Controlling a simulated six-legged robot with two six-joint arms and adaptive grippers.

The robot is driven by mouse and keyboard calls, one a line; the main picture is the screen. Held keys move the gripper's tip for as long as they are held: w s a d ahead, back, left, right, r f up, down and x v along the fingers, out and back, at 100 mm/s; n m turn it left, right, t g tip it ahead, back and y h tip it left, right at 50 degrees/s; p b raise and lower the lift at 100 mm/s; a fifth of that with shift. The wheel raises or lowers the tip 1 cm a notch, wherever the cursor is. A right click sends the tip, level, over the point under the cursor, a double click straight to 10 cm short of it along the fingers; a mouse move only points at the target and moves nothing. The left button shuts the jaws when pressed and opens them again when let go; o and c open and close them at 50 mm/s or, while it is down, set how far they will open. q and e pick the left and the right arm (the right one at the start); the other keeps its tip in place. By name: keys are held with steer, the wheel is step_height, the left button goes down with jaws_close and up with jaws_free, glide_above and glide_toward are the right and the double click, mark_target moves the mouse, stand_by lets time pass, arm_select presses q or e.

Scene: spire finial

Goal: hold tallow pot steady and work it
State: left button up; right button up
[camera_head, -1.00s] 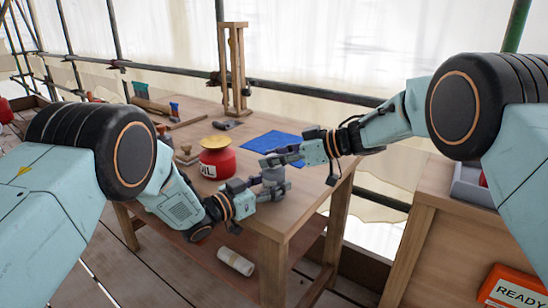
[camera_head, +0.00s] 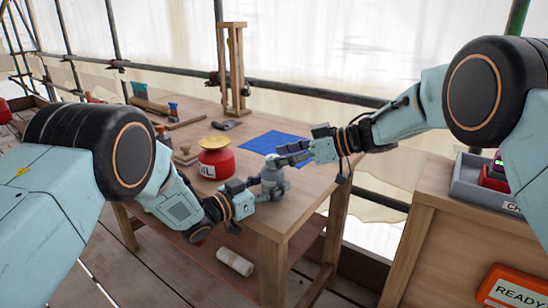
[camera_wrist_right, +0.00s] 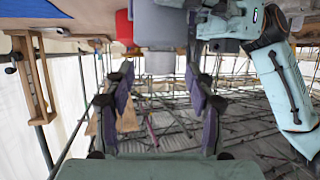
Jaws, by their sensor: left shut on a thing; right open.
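The grey tallow pot (camera_head: 273,180) stands upright at the near right corner of the workbench. My left gripper (camera_head: 258,189) is shut on it from the left, low on its side. My right gripper (camera_head: 292,156) is open and empty, just above and to the right of the pot's top. In the right wrist view the pot (camera_wrist_right: 160,28) is a grey body at the top centre, beyond the two spread fingers of my right gripper (camera_wrist_right: 160,88). The pot's far side is hidden in the head view.
A red pot with a yellow lid (camera_head: 216,158) stands left of the grey pot on the workbench (camera_head: 190,128). A blue cloth (camera_head: 272,142) lies behind. A wooden frame (camera_head: 233,70) stands at the back. A grey tray (camera_head: 478,188) sits on the right cabinet.

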steer(key=v, duration=0.9)
steer(key=shift+d, duration=0.3)
steer(key=shift+s+r, duration=0.1)
steer(key=shift+s, duration=0.05)
arm_select(q)
steer(key=o, duration=1.3)
steer(key=shift+s, duration=0.1)
steer(key=v, duration=1.2)
